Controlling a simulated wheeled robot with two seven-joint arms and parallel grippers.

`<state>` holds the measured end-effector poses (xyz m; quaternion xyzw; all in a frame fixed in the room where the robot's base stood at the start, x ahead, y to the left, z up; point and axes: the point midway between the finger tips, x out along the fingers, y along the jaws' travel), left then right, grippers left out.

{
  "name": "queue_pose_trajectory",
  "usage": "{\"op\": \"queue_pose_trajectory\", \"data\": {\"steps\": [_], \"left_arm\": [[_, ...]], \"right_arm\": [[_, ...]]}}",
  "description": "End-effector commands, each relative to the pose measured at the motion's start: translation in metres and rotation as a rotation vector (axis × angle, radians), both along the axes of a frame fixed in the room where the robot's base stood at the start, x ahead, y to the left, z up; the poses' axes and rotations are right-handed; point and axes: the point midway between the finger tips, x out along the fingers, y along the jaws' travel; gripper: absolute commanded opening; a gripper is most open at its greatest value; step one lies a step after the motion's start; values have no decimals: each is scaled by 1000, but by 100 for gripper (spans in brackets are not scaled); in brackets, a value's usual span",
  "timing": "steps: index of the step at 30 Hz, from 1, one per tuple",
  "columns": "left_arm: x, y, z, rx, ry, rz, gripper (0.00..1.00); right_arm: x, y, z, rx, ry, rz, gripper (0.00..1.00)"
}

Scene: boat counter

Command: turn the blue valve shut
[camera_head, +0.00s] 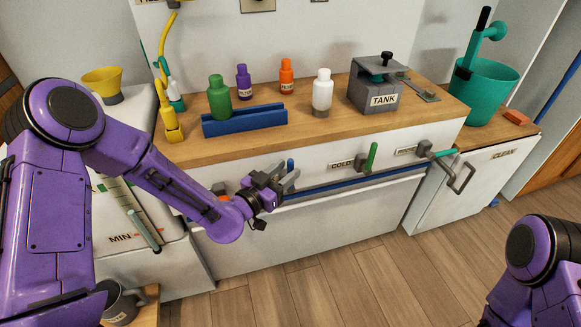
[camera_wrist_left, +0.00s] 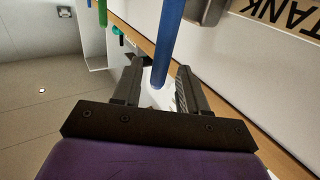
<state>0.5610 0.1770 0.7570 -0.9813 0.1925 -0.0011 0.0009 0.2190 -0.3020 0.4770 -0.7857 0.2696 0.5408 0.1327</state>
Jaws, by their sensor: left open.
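The blue valve's lever (camera_head: 291,164) stands up at the front of the white counter, partly hidden behind my left gripper (camera_head: 284,178). In the left wrist view the blue lever (camera_wrist_left: 169,40) reaches down between the two spread fingers of my left gripper (camera_wrist_left: 157,75). The fingers look open, with a gap on each side of the lever; contact is not clear. The valve's body is mostly hidden in the head view. A TANK label (camera_wrist_left: 285,14) appears upside down beside the lever in the wrist view. My right gripper is out of view.
A blue rail (camera_head: 350,183) runs below. Bottles, a blue rack (camera_head: 245,121) and a grey TANK box (camera_head: 376,88) stand on the counter.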

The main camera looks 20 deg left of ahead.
Motion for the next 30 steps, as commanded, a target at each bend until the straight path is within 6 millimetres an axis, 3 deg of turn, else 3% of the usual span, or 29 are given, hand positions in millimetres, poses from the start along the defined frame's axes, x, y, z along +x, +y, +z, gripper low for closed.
{"op": "queue_pose_trajectory", "data": {"steps": [6, 14, 18, 30], "left_arm": [[23, -10, -1, 1, 2, 0, 42], [25, -11, -1, -1, 3, -1, 42], [24, -10, -1, -1, 3, 0, 0], [26, -12, 3, 37, 28, 2, 0]], "right_arm": [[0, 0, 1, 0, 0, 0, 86], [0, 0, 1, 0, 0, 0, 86], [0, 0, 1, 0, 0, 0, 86], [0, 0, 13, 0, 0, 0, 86]]}}
